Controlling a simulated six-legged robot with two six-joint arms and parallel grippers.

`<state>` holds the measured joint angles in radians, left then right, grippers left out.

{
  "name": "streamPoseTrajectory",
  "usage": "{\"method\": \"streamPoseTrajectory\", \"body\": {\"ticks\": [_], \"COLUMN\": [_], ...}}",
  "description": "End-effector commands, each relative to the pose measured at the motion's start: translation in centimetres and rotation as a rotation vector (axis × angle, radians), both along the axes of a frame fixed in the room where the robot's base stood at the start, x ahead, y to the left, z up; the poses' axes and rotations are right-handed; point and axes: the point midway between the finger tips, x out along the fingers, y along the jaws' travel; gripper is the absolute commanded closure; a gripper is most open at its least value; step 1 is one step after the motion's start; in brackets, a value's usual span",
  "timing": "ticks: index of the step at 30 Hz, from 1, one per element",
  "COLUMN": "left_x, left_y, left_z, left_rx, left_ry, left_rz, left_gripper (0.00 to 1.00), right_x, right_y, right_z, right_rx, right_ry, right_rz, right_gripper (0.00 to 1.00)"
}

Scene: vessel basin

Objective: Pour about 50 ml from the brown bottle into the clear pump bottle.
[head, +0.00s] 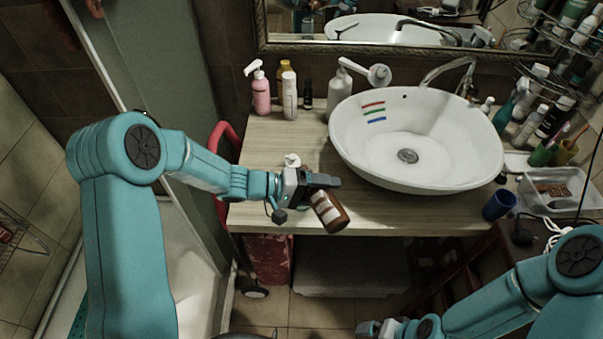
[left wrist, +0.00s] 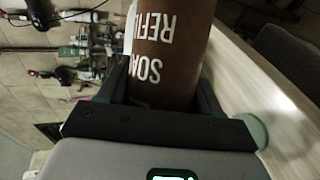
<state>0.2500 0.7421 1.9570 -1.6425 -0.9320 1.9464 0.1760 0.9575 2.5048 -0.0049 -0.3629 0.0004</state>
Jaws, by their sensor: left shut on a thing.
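The brown bottle (head: 327,212) has white lettering and is tilted in the head view, over the counter's front edge. My left gripper (head: 318,184) is shut on it. In the left wrist view the brown bottle (left wrist: 170,55) lies between both fingers, its lettering reading "SOA…" and "REFI…". A small white pump top (head: 292,160) shows just behind my left gripper; the body below it is hidden, so I cannot tell surely whether it is the clear pump bottle. My right gripper (head: 378,328) is low at the bottom edge, away from the counter; its jaws are unclear.
The white basin (head: 450,165) stands right of my left gripper. A pink pump bottle (head: 261,92), a white bottle (head: 289,97) and a greyish pump bottle (head: 340,85) stand behind. A blue cup (head: 498,205) is at right. The wooden counter (head: 270,135) has bare room left of the basin.

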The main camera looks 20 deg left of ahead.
Motion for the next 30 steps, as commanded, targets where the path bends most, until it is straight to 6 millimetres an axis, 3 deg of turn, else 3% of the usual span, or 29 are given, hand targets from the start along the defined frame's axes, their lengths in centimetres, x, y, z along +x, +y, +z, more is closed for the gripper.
{"method": "streamPoseTrajectory", "body": {"ticks": [30], "left_x": [-0.1], "left_y": [-0.1], "left_z": [0.3], "left_rx": [-0.107], "left_ry": [0.101], "left_rz": [-0.001], "left_gripper": [0.75], "right_x": [0.0], "right_y": [0.0], "right_z": [2.7], "right_rx": [0.000], "right_ry": [0.000], "right_rz": [0.000], "right_gripper": [0.11]}}
